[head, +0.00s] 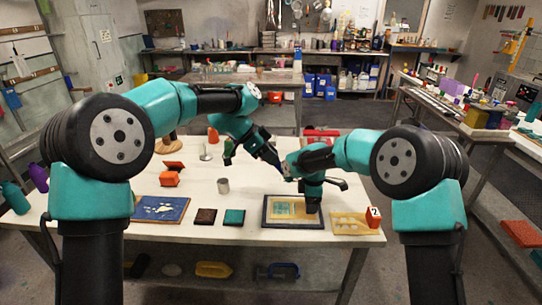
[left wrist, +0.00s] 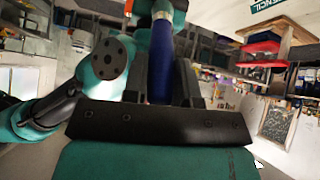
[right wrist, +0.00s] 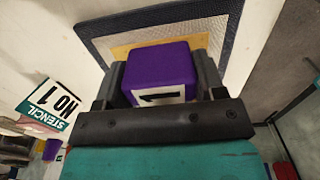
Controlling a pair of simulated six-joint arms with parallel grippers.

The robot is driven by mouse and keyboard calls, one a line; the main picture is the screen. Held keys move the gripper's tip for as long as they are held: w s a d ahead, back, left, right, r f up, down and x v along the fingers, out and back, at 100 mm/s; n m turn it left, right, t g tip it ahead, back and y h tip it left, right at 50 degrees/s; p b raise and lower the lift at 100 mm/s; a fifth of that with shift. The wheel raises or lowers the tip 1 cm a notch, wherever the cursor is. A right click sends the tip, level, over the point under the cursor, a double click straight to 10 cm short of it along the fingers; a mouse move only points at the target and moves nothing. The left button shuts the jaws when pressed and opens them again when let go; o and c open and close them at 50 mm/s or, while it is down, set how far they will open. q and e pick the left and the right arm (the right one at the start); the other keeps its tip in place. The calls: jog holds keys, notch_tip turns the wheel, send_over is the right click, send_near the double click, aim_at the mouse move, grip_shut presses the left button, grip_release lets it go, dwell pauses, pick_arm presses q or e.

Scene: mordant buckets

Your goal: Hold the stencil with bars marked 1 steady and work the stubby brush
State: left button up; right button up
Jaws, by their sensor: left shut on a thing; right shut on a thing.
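The stencil (head: 283,208) is a yellowish sheet on a dark-framed board (head: 268,222) at the front right of the white table. In the right wrist view its purple block (right wrist: 160,68) carries a label with a black 1. My right gripper (head: 312,205) is shut on that block; its fingers (right wrist: 162,85) stand on both sides of it. My left gripper (head: 284,172) is shut on a blue handle (left wrist: 161,60), apparently the stubby brush, above the board's far side. The brush's bristles are not clear in any view. The stencil's bars are mostly hidden.
Right of the board lies another stencil (head: 348,223) with an orange block marked 2 (head: 374,214). To the left are a brown pad (head: 206,217), a teal pad (head: 234,217), a blue board (head: 160,209) and a metal cup (head: 223,185). A STENCIL NO 1 sign (right wrist: 50,105) stands nearby.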

pick_arm(q)
jog(key=shift+f, duration=2.5)
jog(key=shift+r, duration=0.35)
